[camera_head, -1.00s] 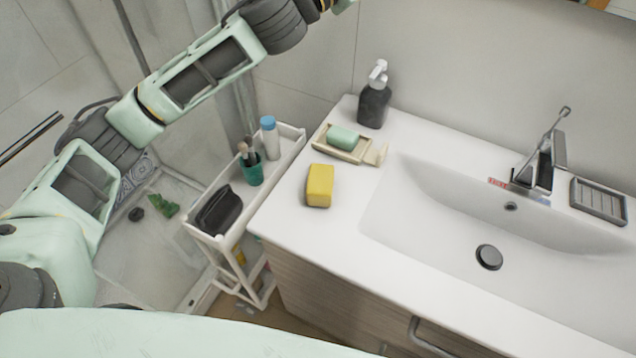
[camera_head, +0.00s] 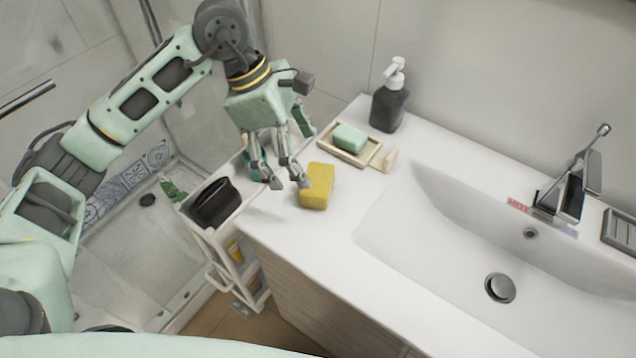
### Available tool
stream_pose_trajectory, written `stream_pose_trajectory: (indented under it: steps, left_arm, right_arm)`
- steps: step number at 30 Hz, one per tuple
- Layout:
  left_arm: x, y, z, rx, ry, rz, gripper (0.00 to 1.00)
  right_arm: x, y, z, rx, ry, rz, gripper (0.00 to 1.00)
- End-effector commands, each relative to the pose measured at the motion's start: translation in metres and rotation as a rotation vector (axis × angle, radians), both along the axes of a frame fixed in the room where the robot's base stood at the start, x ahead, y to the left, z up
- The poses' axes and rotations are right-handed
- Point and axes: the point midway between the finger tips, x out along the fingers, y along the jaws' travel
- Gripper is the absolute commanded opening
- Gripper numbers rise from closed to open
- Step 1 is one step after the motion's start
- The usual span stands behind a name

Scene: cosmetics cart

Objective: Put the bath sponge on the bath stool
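The yellow bath sponge (camera_head: 318,190) stands on the white counter near its left edge, left of the basin. My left gripper (camera_head: 290,184) reaches down from above, just left of the sponge. Its fingers are apart with nothing visible between them. The right fingertip overlaps the left edge of the sponge in the picture; I cannot tell whether it touches. I cannot make out a bath stool in this view. My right gripper is not in view.
A soap dish (camera_head: 366,154) with green soap (camera_head: 350,138) and a dark pump bottle (camera_head: 390,102) stand behind the sponge. The white cart (camera_head: 222,236) with a black pouch (camera_head: 214,203) stands left of the counter. The basin (camera_head: 440,250) lies to the right.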

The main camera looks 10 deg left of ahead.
Motion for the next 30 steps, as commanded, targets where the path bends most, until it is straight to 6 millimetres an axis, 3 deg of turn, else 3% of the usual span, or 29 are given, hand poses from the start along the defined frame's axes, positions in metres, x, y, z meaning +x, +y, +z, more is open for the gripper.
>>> stream_pose_trajectory:
  steps: [16,26,30]
  left_arm:
    - [0.003,-0.029,-0.062,0.001,0.006,0.000,0.88]
    - [0.003,-0.031,-0.069,0.001,0.002,-0.001,0.87]
    - [0.003,-0.031,-0.068,0.001,0.002,0.000,0.75]
  right_arm:
    - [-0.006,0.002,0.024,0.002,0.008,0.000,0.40]
    - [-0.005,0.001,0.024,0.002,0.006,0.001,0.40]
    - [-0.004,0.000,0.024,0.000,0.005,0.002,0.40]
